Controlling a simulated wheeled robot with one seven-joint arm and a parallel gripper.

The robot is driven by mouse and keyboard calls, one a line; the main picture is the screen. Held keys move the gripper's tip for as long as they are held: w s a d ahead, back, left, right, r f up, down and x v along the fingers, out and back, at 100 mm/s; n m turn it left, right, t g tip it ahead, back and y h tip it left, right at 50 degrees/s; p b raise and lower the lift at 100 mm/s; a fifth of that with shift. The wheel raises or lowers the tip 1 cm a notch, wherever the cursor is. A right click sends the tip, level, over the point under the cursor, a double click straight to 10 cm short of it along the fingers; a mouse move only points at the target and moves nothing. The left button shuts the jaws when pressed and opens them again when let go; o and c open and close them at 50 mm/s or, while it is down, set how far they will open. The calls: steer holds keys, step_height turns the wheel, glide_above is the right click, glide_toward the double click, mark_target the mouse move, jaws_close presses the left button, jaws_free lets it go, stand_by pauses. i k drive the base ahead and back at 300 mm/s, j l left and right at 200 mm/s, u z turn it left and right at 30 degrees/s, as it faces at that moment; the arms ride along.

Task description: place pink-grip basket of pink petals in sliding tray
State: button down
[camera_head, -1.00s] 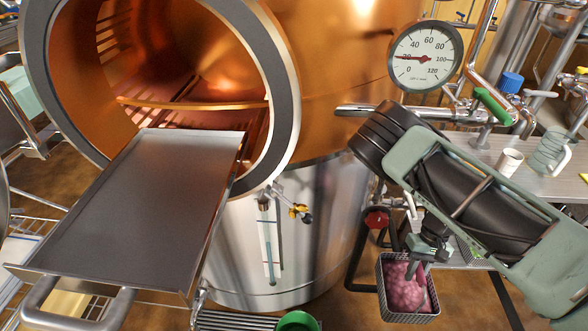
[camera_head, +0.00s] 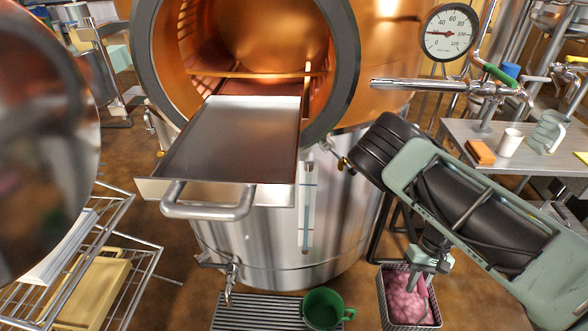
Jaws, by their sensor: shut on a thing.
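The basket (camera_head: 384,312) is a small dark mesh box filled with pink petals (camera_head: 408,300). It hangs at the lower right, below my arm. My gripper (camera_head: 428,262) is shut on its upper part; the grip itself is mostly hidden by the fingers. The sliding tray (camera_head: 222,143) is a flat, empty metal tray with a raised rim. It is pulled out of the round opening of the copper vessel, with its bar handle (camera_head: 208,208) toward me. The basket is apart from the tray, to its right and lower.
The copper vessel (camera_head: 385,55) stands behind the tray, with a dial gauge (camera_head: 449,32) at upper right. A wire rack (camera_head: 110,255) is at lower left. A bench (camera_head: 470,133) with a white cup (camera_head: 510,142) is at right.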

mark_target(234, 153)
steer(key=k+j, duration=0.25)
steer(key=j, duration=0.15)
steer(key=k+j, duration=0.2)
steer(key=j, duration=0.2)
steer(key=k+j+z, duration=0.1)
steer(key=k+j, duration=0.15)
steer(key=j, duration=0.1)
